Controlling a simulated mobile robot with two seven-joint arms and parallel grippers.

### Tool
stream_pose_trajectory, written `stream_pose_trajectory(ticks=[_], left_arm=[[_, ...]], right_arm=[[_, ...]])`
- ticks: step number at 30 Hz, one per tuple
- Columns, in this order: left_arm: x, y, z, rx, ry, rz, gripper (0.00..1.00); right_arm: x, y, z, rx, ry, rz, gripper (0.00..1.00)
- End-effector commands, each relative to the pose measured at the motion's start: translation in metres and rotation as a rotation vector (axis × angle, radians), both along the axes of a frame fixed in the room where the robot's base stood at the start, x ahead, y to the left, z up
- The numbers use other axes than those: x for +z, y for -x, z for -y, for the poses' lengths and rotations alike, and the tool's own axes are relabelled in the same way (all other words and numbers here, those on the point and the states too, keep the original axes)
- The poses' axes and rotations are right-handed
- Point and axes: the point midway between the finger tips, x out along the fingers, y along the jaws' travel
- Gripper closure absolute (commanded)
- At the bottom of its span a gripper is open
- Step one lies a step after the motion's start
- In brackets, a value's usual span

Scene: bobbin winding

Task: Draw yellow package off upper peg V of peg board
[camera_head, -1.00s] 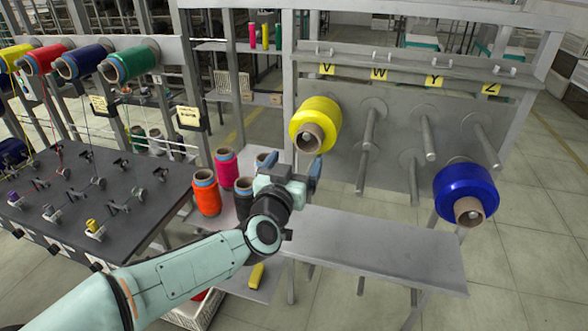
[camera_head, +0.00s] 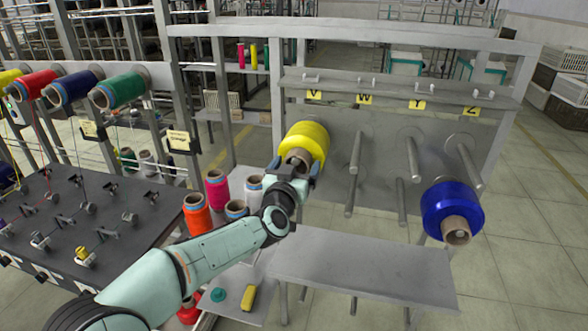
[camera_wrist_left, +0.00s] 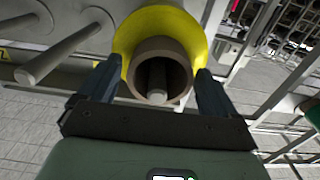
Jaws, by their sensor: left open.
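The yellow package (camera_head: 305,142) sits on the upper peg under the V label (camera_head: 314,94) of the peg board (camera_head: 385,133). Its brown tube end faces me. My left gripper (camera_head: 291,171) is right in front of it. In the left wrist view the yellow package (camera_wrist_left: 160,35) shows its brown core tube (camera_wrist_left: 145,73) with the grey peg end (camera_wrist_left: 157,85) inside. The open left fingers (camera_wrist_left: 158,88) stand on either side of the tube. I cannot tell whether they touch it. My right gripper is not in view.
A blue package (camera_head: 451,208) hangs at the lower right of the board. Several other pegs are bare. A grey shelf (camera_head: 350,268) below is clear. Orange (camera_head: 197,215) and pink (camera_head: 217,188) packages stand left of my gripper.

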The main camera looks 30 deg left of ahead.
Motion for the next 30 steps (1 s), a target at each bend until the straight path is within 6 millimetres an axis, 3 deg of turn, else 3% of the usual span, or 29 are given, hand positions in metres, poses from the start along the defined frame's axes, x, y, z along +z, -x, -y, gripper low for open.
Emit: stream_pose_trajectory(ticks=[6, 12, 15, 30], left_arm=[[-0.0007, -0.0001, -0.0001, 0.0, 0.0, -0.001, 0.08], [-0.0006, 0.0, -0.0001, 0.0, 0.0, -0.001, 0.74], [0.0026, 0.0004, -0.0003, 0.002, -0.001, 0.006, 1.0], [0.0086, 0.0005, -0.0002, 0.001, -0.001, 0.006, 1.0]], right_arm=[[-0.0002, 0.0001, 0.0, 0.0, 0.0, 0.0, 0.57], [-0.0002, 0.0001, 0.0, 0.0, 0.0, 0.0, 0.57], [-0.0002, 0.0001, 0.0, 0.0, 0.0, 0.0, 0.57], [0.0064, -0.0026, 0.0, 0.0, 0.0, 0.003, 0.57]])
